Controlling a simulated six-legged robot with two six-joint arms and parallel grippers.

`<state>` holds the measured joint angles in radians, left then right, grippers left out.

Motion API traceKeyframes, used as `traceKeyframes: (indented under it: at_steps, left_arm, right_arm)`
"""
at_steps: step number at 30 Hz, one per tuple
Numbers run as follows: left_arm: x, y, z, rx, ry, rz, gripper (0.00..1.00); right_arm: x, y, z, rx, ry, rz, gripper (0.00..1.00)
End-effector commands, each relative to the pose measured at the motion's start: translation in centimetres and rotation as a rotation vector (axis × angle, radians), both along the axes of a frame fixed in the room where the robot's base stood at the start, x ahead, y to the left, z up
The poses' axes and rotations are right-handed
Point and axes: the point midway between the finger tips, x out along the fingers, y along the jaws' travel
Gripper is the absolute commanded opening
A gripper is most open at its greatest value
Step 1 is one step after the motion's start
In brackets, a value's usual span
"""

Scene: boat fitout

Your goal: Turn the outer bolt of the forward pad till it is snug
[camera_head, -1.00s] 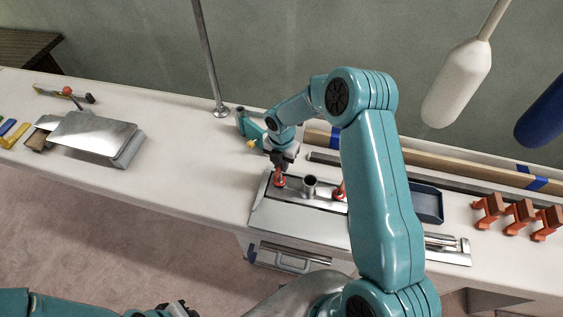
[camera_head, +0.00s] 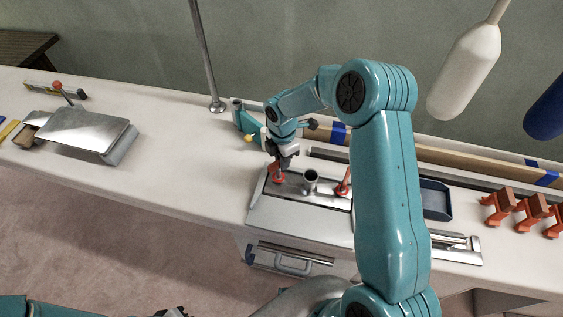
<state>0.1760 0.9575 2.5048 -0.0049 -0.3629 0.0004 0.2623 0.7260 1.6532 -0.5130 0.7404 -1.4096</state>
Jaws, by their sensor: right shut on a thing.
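The forward pad (camera_head: 325,196) is a metal plate on the grey box on the bench, with an upright tube (camera_head: 310,178) at its middle. A red bolt (camera_head: 278,178) stands at the pad's left end, and a second red bolt (camera_head: 345,183) stands at its right end, beside my arm. My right gripper (camera_head: 282,167) points down at the left bolt and is shut on its upper part; the fingers hide some of it. My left gripper (camera_head: 172,313) barely shows at the bottom edge, far from the pad, and its jaws cannot be made out.
A teal tool with a yellow tip (camera_head: 241,116) stands close behind my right wrist, near a metal post (camera_head: 205,55). A dark blue tray (camera_head: 435,199) and several orange clamps (camera_head: 528,210) are to the right. The bench (camera_head: 180,165) is clear left of the pad.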

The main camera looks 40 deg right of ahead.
Motion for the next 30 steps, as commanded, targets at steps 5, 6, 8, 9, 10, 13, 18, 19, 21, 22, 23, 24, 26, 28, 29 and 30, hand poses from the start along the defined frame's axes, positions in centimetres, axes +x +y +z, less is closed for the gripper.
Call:
traceKeyframes:
  at_steps: [5,6,8,9,10,13,18,19,21,22,23,24,26,28,29,30]
  left_arm:
    - [0.0,0.0,-1.9,0.000,0.000,0.000,0.00]
    - [0.0,0.0,-2.2,0.000,0.000,0.000,0.00]
    - [0.0,0.0,-2.6,0.000,0.000,0.000,0.00]
    - [0.0,0.0,-2.9,0.000,0.000,0.000,0.00]
    - [0.0,0.0,-3.1,0.000,0.000,0.000,0.00]
    - [0.0,0.0,-3.9,0.000,0.000,0.000,0.00]
    - [0.0,0.0,-5.0,0.000,0.000,0.000,0.00]
    - [0.0,0.0,-5.2,0.000,0.000,0.000,0.00]
    - [0.0,0.0,-5.6,0.000,0.000,0.000,0.00]
    - [0.0,0.0,-5.7,0.000,0.000,0.000,0.00]
    - [0.0,0.0,-5.9,0.000,0.000,0.000,0.00]
    - [0.0,0.0,-6.1,0.000,0.000,0.000,0.00]
    - [0.0,0.0,-6.3,0.000,0.000,0.000,0.00]
    - [0.0,0.0,-6.6,0.000,0.000,0.000,0.00]
    - [0.0,0.0,-6.7,0.000,0.000,0.000,0.00]
    - [0.0,0.0,-6.8,0.000,0.000,0.000,0.00]
  right_arm:
    - [0.0,-0.1,0.0,-0.003,-0.010,-0.168,0.00]
    - [0.0,-0.1,0.0,-0.003,-0.010,-0.206,0.00]
    - [0.0,0.0,0.1,-0.003,-0.012,-0.263,0.00]
    - [-0.1,0.0,0.1,-0.002,-0.012,-0.301,0.00]
    - [-0.1,0.0,0.1,-0.002,-0.012,-0.329,0.00]
    - [-0.2,0.1,0.1,-0.002,-0.012,-0.425,0.00]
    - [-0.4,0.1,0.2,-0.003,-0.013,-0.583,0.00]
    - [-0.5,0.2,0.2,-0.003,-0.013,-0.610,0.00]
    - [-0.5,0.2,0.2,-0.002,-0.012,-0.670,0.00]
    - [-0.5,0.3,0.2,-0.002,-0.012,-0.694,0.00]
    - [-0.6,0.3,0.2,-0.002,-0.012,-0.717,0.00]
    - [-0.6,0.3,0.2,-0.002,-0.012,-0.748,0.00]
    - [-0.6,0.4,0.2,-0.002,-0.011,-0.791,0.00]
    - [-0.7,0.4,0.2,-0.001,-0.010,-0.835,0.00]
    - [-0.7,0.5,0.2,-0.001,-0.010,-0.854,0.00]
    - [-0.7,0.5,0.2,-0.001,-0.010,-0.875,0.00]
